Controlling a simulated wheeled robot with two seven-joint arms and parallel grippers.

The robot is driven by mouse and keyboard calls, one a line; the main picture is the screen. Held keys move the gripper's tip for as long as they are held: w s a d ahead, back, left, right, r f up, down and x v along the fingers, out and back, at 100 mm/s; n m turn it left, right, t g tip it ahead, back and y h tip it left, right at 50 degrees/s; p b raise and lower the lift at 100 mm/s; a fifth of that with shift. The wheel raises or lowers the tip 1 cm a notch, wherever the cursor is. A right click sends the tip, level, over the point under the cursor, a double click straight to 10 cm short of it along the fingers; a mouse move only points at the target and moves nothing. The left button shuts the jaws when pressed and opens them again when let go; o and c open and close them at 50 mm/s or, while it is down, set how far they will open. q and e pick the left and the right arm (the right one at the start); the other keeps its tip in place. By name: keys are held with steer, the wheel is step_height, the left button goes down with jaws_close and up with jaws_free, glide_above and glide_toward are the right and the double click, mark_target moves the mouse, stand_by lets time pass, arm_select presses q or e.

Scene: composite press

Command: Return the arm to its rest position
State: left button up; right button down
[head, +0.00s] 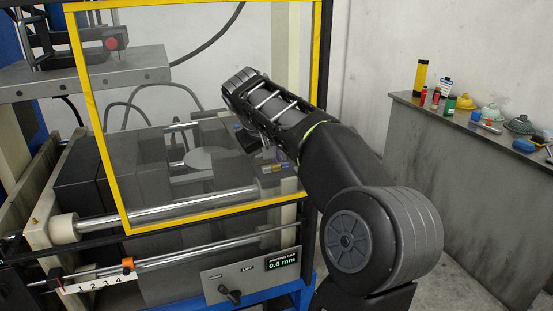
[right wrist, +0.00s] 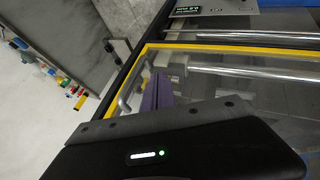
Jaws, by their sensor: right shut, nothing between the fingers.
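My right arm reaches in from the lower right in the head view, in front of the press's clear guard with its yellow frame (head: 172,218). My right gripper (head: 268,154) points downward near the guard's right side, partly hidden by my own wrist. In the right wrist view its purple fingers (right wrist: 155,88) are together with nothing between them. The guard's yellow frame (right wrist: 215,46) and a grey handle (right wrist: 128,92) show close by there; I cannot tell whether the fingers touch them. My left gripper is not in view.
A panel with a lever and a display reading 0.6 mm (head: 255,277) is low on the press. A grey bench (head: 455,150) at the right holds several bottles and small items. Floor between bench and press is clear apart from my arm.

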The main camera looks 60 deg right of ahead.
steer(key=shift+w, duration=0.15)
stand_by(0.4)
